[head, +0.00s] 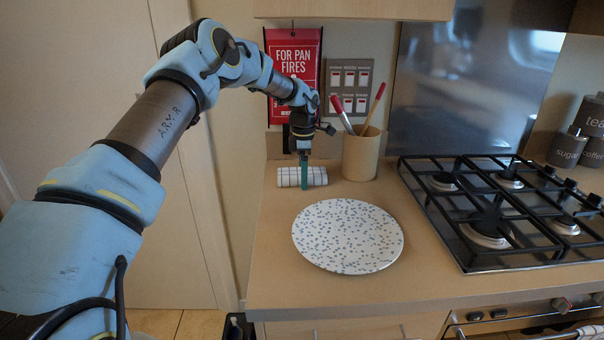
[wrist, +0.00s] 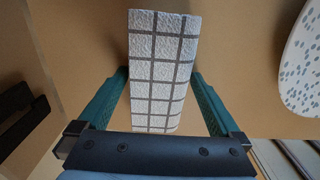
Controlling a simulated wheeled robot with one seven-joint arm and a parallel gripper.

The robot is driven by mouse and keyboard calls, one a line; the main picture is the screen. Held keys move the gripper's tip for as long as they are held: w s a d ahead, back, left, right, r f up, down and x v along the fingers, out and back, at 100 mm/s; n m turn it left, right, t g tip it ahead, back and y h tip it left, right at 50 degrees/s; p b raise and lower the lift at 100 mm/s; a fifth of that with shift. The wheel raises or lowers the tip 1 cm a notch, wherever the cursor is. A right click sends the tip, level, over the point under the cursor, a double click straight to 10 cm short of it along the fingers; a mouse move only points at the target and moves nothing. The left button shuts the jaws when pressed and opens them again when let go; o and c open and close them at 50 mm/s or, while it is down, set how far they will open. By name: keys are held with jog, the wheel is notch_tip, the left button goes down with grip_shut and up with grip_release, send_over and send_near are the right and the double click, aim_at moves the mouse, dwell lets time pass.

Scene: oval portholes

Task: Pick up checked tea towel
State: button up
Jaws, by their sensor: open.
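The checked tea towel (head: 289,177), white with dark grid lines, lies rolled or folded on the counter at the back left, beside the utensil pot. In the wrist view the towel (wrist: 160,62) runs between the two green fingers, with a small gap on each side. My gripper (head: 304,172) points down over the towel in the head view, and it also shows in the wrist view (wrist: 160,88). It is open and its fingers straddle the towel.
A utensil pot (head: 360,155) with red-handled tools stands close to the right of the towel. A speckled plate (head: 348,236) lies in front. The gas hob (head: 490,215) is at the right. A wall with a red fire blanket case (head: 292,60) is behind.

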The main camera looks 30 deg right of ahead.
jog(key=c, duration=1.1)
notch_tip(320, 180, up, 10)
jog(key=b, duration=0.3)
jog(key=shift+b, duration=0.35)
